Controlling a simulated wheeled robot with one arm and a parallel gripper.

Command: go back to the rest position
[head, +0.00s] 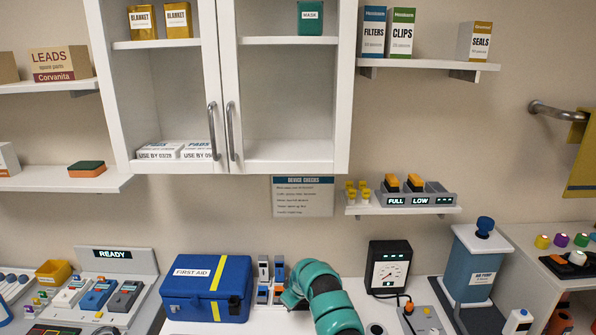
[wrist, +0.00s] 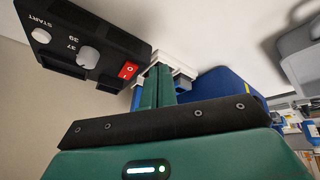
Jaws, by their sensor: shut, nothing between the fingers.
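My gripper (wrist: 157,72) is shut and empty in the wrist view. Its two green fingers are together and point away over the white worktop. My teal arm (head: 328,298) rises at the bottom middle of the head view, right of the blue first aid box. The fingertips are hard to make out in the head view.
A black control box (wrist: 85,40) with a red switch is close left of the fingers in the wrist view. The first aid box (head: 190,285) is left of my arm and a gauge (head: 390,268) is right of it.

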